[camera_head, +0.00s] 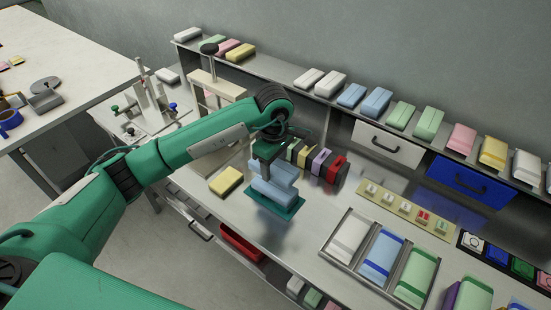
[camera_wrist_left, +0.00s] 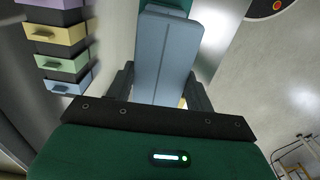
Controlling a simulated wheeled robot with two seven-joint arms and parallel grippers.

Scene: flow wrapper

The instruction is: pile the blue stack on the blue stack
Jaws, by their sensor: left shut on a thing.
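My left gripper (camera_head: 268,160) is shut on a light blue stack (camera_head: 281,172), held just above or on another light blue stack (camera_head: 271,192). I cannot tell whether the two touch. The lower stack lies on a teal mat (camera_head: 262,207) on the steel table. In the left wrist view the held blue stack (camera_wrist_left: 165,55) lies between the fingers, and its far end covers most of the teal mat (camera_wrist_left: 172,4). The lower stack is not clearly separate there. My right gripper is not in view.
A yellow sponge-like block (camera_head: 226,181) lies left of the mat. Small coloured drawers (camera_head: 318,161) stand behind it. A tray (camera_head: 327,253) with white, blue and green packs is at right. A shelf (camera_head: 281,69) with several packs runs along the back.

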